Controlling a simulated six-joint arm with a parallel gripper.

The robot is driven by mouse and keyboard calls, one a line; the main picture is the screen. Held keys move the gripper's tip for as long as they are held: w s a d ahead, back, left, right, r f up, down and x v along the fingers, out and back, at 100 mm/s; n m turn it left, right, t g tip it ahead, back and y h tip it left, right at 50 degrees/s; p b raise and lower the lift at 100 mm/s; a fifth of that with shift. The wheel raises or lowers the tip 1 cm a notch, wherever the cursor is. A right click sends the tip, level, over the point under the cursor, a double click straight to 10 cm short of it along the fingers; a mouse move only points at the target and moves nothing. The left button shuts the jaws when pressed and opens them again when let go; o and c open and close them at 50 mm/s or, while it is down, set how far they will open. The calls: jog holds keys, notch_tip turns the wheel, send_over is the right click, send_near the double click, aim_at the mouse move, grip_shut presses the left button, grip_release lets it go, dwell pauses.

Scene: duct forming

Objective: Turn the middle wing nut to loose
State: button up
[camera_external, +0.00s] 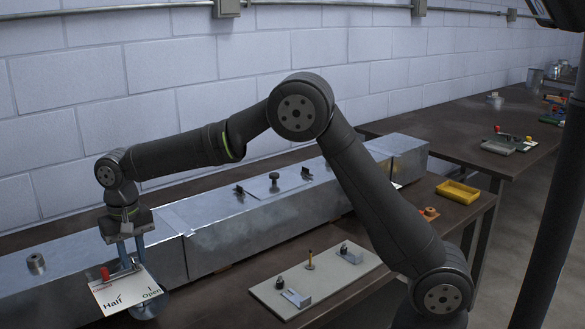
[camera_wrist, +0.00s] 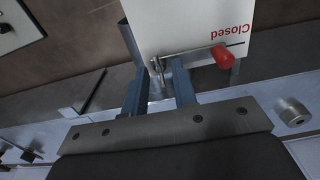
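On the duct (camera_external: 225,235), a small access panel (camera_external: 262,187) carries three dark fasteners that look like wing nuts. The middle one (camera_external: 274,179) stands upright on the panel, with the others to its left (camera_external: 239,192) and right (camera_external: 307,173). I cannot tell their exact turn angle. My gripper (camera_external: 132,258) is well to the left of them, pointing down by a white plate (camera_external: 125,291) with a red-tipped lever (camera_external: 105,274). In the wrist view, my gripper (camera_wrist: 160,88) has its fingers apart around the lever's pivot area; contact is unclear. Dark fasteners (camera_wrist: 30,155) show at lower left.
A metal knob (camera_external: 36,263) stands on the duct at left, also in the wrist view (camera_wrist: 292,112). A pale board (camera_external: 315,280) with small fittings lies in front of the duct. A yellow bin (camera_external: 457,192) sits at right. The wall is behind.

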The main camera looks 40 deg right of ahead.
jog(key=shift+c, duration=0.3)
grip_shut()
jog(key=shift+n, duration=0.3)
jog(key=n, duration=1.1)
jog(key=shift+n, duration=0.4)
jog(key=n, duration=0.4)
jog(key=shift+n, duration=0.4)
